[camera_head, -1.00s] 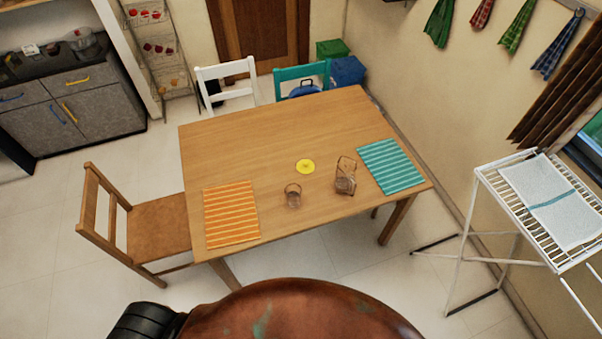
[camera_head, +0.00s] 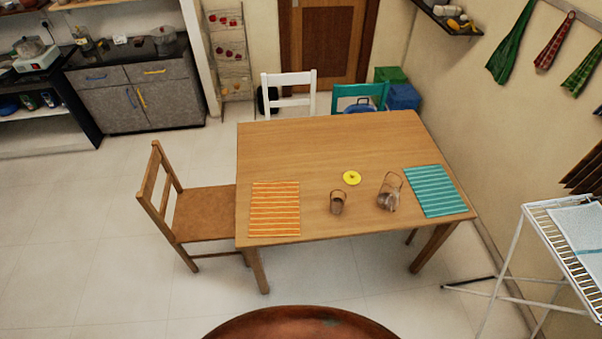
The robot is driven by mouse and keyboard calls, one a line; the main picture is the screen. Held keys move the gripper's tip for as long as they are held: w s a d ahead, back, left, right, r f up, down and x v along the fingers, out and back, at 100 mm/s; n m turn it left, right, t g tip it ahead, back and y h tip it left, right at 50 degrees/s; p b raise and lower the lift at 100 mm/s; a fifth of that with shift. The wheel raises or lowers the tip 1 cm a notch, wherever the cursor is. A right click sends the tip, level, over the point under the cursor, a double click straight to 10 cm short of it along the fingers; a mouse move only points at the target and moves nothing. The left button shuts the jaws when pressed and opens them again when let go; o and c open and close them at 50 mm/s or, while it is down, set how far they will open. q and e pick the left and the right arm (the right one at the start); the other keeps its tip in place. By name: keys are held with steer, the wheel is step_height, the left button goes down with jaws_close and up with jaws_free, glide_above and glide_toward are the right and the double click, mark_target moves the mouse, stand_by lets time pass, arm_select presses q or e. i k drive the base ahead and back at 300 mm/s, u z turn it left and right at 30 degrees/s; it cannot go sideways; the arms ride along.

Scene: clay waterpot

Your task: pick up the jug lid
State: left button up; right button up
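A small round yellow lid (camera_head: 352,177) lies flat on the wooden table (camera_head: 330,140), right of the table's middle. A glass jug (camera_head: 388,199) with a tall handle stands to its lower right, near the table's front. A smaller glass vessel (camera_head: 337,204) with a handle stands to its lower left. Neither of my grippers is in the head view.
An orange striped mat (camera_head: 274,209) and a teal striped mat (camera_head: 436,191) lie on the table. Chairs stand at the left (camera_head: 200,214) and behind (camera_head: 290,96). A white drying rack (camera_head: 545,240) stands at the right. The floor at left is clear.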

mark_target(352, 178)
steer(key=u, duration=0.6)
steer(key=i, duration=0.85)
steer(key=z, duration=0.75)
